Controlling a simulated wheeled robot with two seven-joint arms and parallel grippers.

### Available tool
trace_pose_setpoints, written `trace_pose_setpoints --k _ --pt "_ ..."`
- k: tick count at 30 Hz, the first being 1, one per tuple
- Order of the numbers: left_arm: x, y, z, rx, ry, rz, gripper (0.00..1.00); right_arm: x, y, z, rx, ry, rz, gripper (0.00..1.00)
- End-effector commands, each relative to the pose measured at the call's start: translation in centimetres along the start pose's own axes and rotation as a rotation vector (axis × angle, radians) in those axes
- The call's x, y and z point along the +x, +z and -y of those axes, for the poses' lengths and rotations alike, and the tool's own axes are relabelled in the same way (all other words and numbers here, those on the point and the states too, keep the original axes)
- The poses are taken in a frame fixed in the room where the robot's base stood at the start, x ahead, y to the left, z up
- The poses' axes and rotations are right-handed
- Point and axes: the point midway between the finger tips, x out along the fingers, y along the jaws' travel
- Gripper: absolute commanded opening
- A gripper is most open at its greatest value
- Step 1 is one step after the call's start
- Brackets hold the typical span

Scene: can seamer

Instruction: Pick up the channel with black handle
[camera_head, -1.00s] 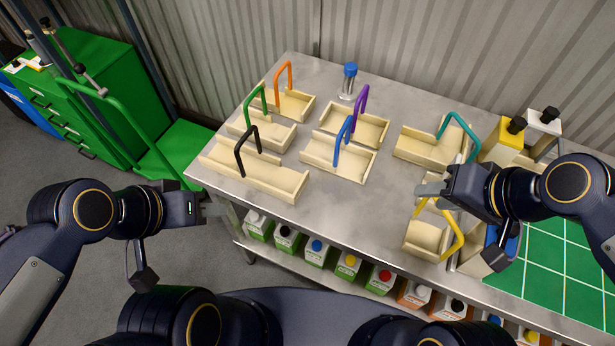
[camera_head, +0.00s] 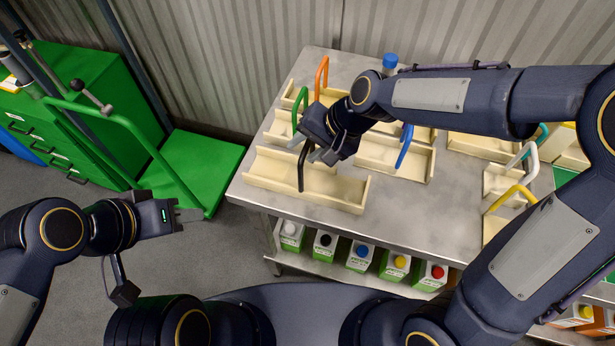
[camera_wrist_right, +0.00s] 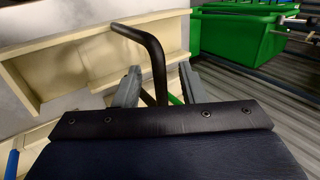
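The channel with black handle (camera_head: 335,190) is a long cream trough lying on the near left of the metal table. Its bent black handle (camera_head: 301,170) stands up from it. My right gripper (camera_head: 314,153) is over this channel, at the handle. In the right wrist view, its two grey fingers (camera_wrist_right: 158,88) stand on either side of the black handle (camera_wrist_right: 152,42), with visible gaps. The cream channel (camera_wrist_right: 90,62) also shows there. My left gripper (camera_head: 188,215) is empty, away from the table at the left; its finger gap is too small to judge.
The channel with green handle (camera_head: 299,110) lies just behind, and the one with orange handle (camera_head: 322,75) is farther back. The blue-handled channel (camera_head: 405,145) is at the right. Cartons (camera_head: 361,254) stand on the shelf below. A green cart (camera_head: 200,165) is at the left.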

Motion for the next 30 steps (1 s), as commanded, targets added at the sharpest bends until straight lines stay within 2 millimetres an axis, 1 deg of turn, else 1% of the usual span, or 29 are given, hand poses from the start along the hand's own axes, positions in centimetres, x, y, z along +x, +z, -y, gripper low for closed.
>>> trace_pose_setpoints --k 1,4,7,12,14,21,30 --pt "0.0 0.0 0.0 0.0 0.0 0.0 0.33 0.8 0.1 0.0 0.0 0.002 0.004 0.37" --pt "0.0 0.0 0.0 0.0 0.0 0.0 0.33 1.8 0.0 0.0 -0.001 0.001 0.003 0.37" --pt "0.0 0.0 0.0 0.0 0.0 0.0 0.33 2.1 0.0 0.0 -0.001 0.0 0.0 0.37" --pt "0.0 0.0 0.0 0.0 0.0 0.0 0.33 2.1 0.0 0.0 -0.001 0.0 0.0 0.37" --pt "0.0 0.0 0.0 0.0 0.0 0.0 0.33 2.0 0.0 0.0 -0.001 0.0 0.0 0.31" --pt "0.0 0.0 0.0 0.0 0.0 0.0 0.33 2.0 0.0 0.0 -0.001 0.0 0.0 0.0" --pt "0.0 0.0 0.0 0.0 0.0 0.0 0.33 2.0 0.0 0.0 -0.001 0.0 0.0 0.0"
